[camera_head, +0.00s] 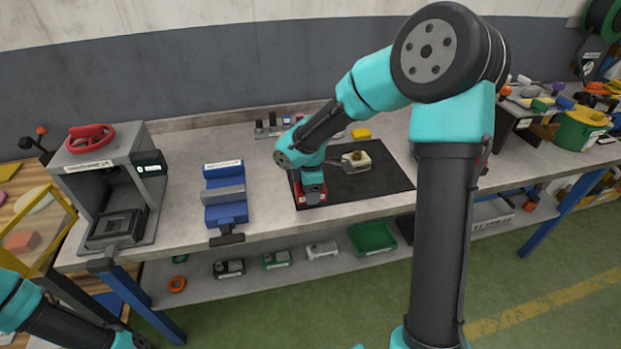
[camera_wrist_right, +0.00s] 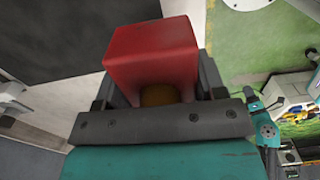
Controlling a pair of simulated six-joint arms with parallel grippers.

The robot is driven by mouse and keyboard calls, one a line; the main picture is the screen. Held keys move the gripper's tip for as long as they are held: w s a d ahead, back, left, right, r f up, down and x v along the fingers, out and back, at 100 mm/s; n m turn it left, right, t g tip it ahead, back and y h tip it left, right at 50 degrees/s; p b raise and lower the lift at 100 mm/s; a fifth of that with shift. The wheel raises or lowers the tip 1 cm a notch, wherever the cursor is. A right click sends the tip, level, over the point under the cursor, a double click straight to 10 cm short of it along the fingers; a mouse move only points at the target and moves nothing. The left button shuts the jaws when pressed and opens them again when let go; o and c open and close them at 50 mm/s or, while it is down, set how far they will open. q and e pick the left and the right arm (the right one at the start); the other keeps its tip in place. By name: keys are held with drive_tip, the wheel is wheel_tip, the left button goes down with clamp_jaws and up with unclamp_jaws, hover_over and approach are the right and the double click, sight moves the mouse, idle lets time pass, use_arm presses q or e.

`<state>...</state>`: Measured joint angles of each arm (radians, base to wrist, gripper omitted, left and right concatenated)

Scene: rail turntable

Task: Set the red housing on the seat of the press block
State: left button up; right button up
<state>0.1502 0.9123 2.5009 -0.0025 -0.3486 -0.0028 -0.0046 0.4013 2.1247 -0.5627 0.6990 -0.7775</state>
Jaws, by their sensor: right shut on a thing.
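The red housing (camera_wrist_right: 155,48) fills the middle of the right wrist view, between the fingers of my right gripper (camera_wrist_right: 160,85), which is shut on it. In the head view small red parts of the housing (camera_head: 298,192) show around my right gripper (camera_head: 311,197), at the front left of the dark mat. The gripper hides most of it, and I cannot tell whether it touches the mat. The press block (camera_head: 148,142) is the grey frame at the left of the bench, with a dark seat (camera_head: 117,226) low in its opening. The seat looks empty.
A blue vise (camera_head: 226,213) stands between the press block and the dark mat (camera_head: 380,185). A pale part with a grey handle (camera_head: 356,160) lies on the mat. A yellow block (camera_head: 361,133) is behind. A lower shelf (camera_head: 200,292) holds several parts and a green tray (camera_head: 372,238).

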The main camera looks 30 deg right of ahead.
drive_tip(key=shift+s+a+r, duration=0.1)
drive_tip(key=shift+s+a, duration=0.3)
drive_tip(key=shift+s, duration=0.2)
drive_tip(key=shift+w+a+r+m, duration=0.25)
drive_tip(key=shift+w+a+m, duration=0.05)
drive_tip(key=shift+a, duration=0.05)
drive_tip(key=w+a+r+m, duration=0.2)
drive_tip(key=a+r+m, duration=0.4)
drive_tip(key=a, duration=0.5)
drive_tip(key=w+a+r+m, duration=0.3)
drive_tip(key=a+r+m, duration=0.4)
drive_tip(key=a, duration=0.5)
drive_tip(key=shift+w+a+r+m, duration=0.15)
drive_tip(key=shift+w+r+m, duration=0.2)
drive_tip(key=shift+r, duration=0.5)
drive_tip(key=shift+a, duration=0.1)
